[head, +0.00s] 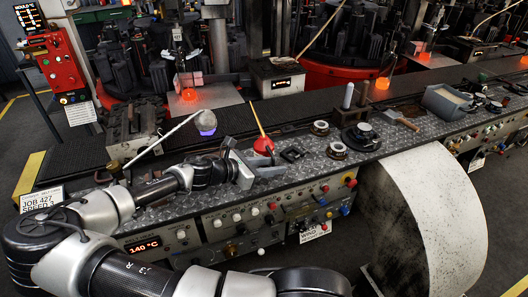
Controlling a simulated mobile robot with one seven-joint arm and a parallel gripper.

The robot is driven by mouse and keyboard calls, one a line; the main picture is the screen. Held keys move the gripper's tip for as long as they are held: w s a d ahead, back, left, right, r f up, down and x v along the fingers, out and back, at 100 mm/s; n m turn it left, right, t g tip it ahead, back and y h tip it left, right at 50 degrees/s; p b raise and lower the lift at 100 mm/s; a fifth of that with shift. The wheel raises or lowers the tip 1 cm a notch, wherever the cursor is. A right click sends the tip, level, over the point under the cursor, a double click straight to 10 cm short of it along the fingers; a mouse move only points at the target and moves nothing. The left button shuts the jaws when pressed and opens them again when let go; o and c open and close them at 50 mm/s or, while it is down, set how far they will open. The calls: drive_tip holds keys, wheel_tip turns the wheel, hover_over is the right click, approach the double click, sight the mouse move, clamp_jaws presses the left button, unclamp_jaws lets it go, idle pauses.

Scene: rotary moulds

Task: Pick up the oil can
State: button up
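The oil can (263,146) is red with a long thin yellow spout that points up and to the left. It stands on the metal-plate bench top (300,165), near the middle of the head view. My gripper (262,165) reaches in from the left, low over the bench, and its end is right beside the can's near side. The gripper partly covers the lower part of the can. I cannot tell whether the fingers touch it or how far apart they are.
Metal rings (320,127) and a black fitting (361,138) lie right of the can. A hammer (404,121) and a grey tray (446,99) are farther right. A grey box (133,125) and a white rod (165,138) lie to the left. A large pale curved guard (425,215) stands in front.

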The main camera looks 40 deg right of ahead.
drive_tip(key=x, duration=0.4)
drive_tip(key=shift+w+d+f, duration=0.15)
drive_tip(key=shift+w+d, duration=0.05)
drive_tip(key=shift+d, duration=0.15)
clamp_jaws()
